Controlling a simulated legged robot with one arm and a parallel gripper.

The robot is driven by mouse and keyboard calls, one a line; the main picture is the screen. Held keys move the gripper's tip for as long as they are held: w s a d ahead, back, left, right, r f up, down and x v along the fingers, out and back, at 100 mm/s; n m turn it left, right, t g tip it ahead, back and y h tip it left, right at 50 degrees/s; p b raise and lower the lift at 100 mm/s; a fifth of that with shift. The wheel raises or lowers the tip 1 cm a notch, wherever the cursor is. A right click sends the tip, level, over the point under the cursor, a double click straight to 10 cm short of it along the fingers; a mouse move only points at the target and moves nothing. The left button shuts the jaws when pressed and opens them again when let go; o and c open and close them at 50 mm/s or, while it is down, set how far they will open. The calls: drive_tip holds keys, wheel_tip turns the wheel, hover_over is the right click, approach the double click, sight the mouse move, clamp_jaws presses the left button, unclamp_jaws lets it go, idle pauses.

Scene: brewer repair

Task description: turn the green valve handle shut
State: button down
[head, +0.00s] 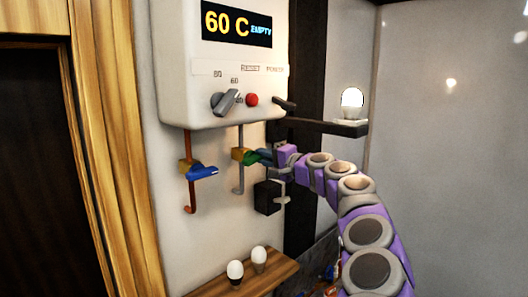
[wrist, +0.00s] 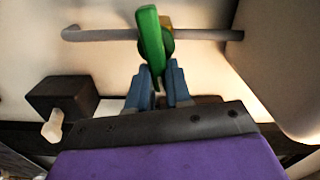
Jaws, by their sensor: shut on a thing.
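The green valve handle (head: 251,157) sits on a brass-coloured valve body (head: 239,154) on the grey pipe (head: 239,180) under the white brewer. In the wrist view the green handle (wrist: 150,42) appears to lie across the grey pipe (wrist: 100,34), pointing back toward my gripper. My gripper (head: 265,157) reaches in from the right, and its blue fingers are shut on the handle's near end. In the wrist view the fingertips of my gripper (wrist: 159,72) stand on either side of the handle. The exact contact is partly hidden.
A blue valve handle (head: 202,171) is on the copper pipe (head: 190,197) to the left. The brewer (head: 222,55) above reads 60 C, EMPTY. A dark block (head: 267,197) is just below my gripper.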

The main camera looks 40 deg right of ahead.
drive_tip(key=shift+d+f+m, duration=0.1)
drive_tip(key=shift+f+m, duration=0.15)
drive_tip(key=shift+m, duration=0.75)
drive_tip(key=shift+f+p, duration=0.1)
drive_tip(key=shift+p, duration=0.2)
drive_tip(key=c, duration=1.4)
unclamp_jaws()
drive_tip(key=o, duration=0.4)
drive_tip(key=shift+d, duration=0.3)
drive_tip(key=shift+c, duration=0.2)
drive_tip(key=shift+s, duration=0.1)
drive_tip(key=s+d+b, duration=0.1)
drive_tip(key=s+b, duration=0.3)
drive_tip(key=s, duration=1.3)
drive_tip(key=shift+d, duration=0.25)
